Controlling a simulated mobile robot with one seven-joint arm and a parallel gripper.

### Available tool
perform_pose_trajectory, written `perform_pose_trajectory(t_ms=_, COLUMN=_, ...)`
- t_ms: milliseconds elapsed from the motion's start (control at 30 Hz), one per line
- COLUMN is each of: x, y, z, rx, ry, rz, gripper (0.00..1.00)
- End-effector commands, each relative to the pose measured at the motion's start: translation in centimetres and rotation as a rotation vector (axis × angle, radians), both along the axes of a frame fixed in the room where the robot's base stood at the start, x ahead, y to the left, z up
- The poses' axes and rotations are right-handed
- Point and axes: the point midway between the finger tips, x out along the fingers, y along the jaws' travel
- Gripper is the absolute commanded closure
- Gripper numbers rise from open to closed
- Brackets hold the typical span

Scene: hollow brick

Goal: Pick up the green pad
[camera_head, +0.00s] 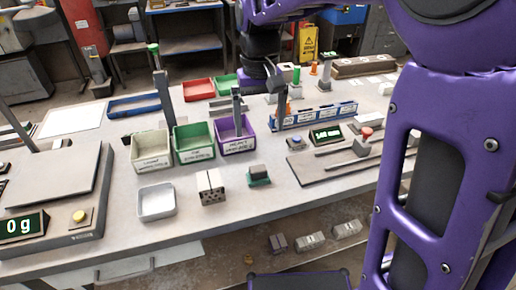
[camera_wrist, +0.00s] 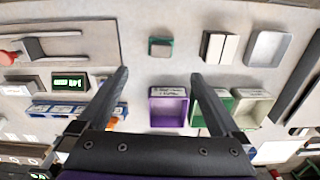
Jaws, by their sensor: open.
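The green pad (camera_head: 260,183) lies flat on the worktop in front of the purple bin, with a dark grey block (camera_head: 259,171) on top of it. Only the pad's edges show around the block. In the wrist view the pad (camera_wrist: 152,53) is near the top centre, beyond the fingertips. My gripper (camera_wrist: 160,74) is open and empty, its two fingers spread well apart above the table. The pad lies ahead of the gap between them, not between the fingers.
Behind are beige (camera_head: 151,163), green (camera_head: 195,155) and purple (camera_head: 238,147) bins. A board with a red knob (camera_head: 366,132) lies to the right. A scale (camera_head: 72,185) is at left.

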Motion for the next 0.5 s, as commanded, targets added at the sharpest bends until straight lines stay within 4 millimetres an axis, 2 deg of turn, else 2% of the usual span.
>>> perform_pose_trajectory(t_ms=33, x=-0.1, y=0.0, z=-1.5, rx=-0.001, ry=0.003, rz=0.001, gripper=0.0)
perform_pose_trajectory(t_ms=300, x=0.0, y=0.0, z=-7.4, rx=0.0, ry=0.003, rz=0.002, gripper=0.0)
perform_pose_trajectory(t_ms=500, x=0.0, y=0.0, z=-9.9, rx=0.001, ry=0.0, rz=0.002, gripper=0.0)
